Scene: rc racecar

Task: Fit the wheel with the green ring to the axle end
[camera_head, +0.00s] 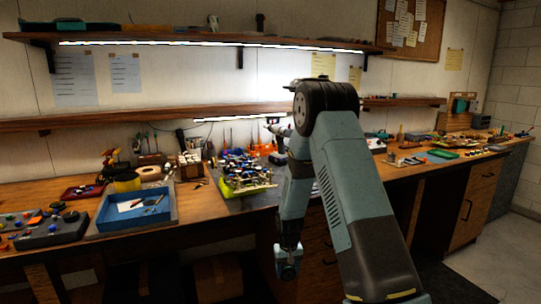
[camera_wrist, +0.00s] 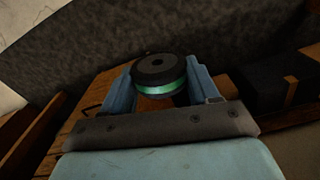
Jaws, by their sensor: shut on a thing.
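The wheel (camera_wrist: 160,68) is dark with a green ring round its side and a small hole in the middle of its face. My gripper (camera_wrist: 159,88) is shut on it in the wrist view, with one blue finger on each side. In the head view my arm hangs down in front of the bench, and I cannot make out the wheel there. The partly built car (camera_head: 246,168) stands on the bench to the left of my arm, with brass-coloured parts along its front edge. I cannot pick out the bare axle end at this size. My gripper is apart from the car.
A blue tray (camera_head: 112,219) and a dark tray with colourful parts (camera_head: 50,236) lie on the bench (camera_head: 200,222) at left. An orange bin (camera_head: 268,139) is behind the car. Shelves hang above. Drawers (camera_head: 478,207) are at right. Small parts crowd the bench top.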

